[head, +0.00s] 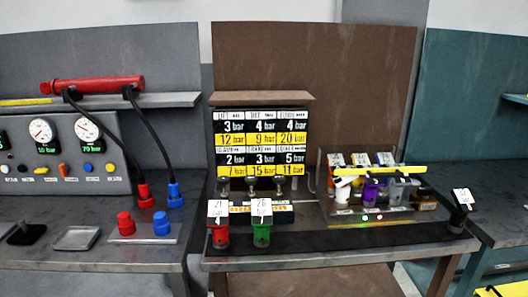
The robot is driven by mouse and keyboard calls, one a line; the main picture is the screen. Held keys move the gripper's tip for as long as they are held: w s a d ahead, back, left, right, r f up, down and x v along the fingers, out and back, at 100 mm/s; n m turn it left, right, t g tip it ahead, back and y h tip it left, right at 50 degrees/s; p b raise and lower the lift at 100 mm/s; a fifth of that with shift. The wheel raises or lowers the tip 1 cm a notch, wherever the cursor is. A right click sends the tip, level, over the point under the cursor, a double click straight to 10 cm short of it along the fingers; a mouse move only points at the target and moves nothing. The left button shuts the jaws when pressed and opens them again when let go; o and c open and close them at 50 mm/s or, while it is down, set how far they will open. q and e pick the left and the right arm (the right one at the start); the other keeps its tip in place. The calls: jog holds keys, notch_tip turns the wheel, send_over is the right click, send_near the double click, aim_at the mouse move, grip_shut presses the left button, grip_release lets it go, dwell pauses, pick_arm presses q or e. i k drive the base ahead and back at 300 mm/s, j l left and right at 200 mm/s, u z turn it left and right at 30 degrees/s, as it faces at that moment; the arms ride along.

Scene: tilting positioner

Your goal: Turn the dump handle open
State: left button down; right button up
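No part is marked as the dump handle, and I cannot tell which one it is. A tilting-type fixture (345,213) stands at the right of the middle bench. A yellow bar (380,170) lies across it, above white, purple and grey pieces. Small red and green lights (372,217) show on its front. Valve-like fittings (251,187) sit below the pressure chart (262,142). A red tagged piece (220,235) and a green tagged piece (262,233) stand at the bench front. Neither of my grippers is in view.
The left bench holds a gauge panel (65,150), a red cylinder (95,85) on a shelf, hoses, and red and blue caps (162,225). A dark tagged post (460,210) stands at the middle bench's right edge. The dark front strip (350,236) is mostly clear.

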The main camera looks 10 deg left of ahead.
aim_at(424, 192)
jog(key=i+l, duration=0.15)
jog(key=l, duration=0.4)
jog(key=i+l, duration=0.15)
jog(key=l, duration=0.45)
jog(key=i+l, duration=0.15)
jog(key=l, duration=0.4)
jog(key=i+l, duration=0.15)
jog(key=l, duration=0.45)
jog(key=i+l, duration=0.15)
jog(key=l, duration=0.4)
jog(key=i+l, duration=0.15)
jog(key=l, duration=0.45)
jog(key=i+l, duration=0.15)
jog(key=l, duration=0.4)
jog(key=i+l, duration=0.1)
jog(key=l, duration=0.45)
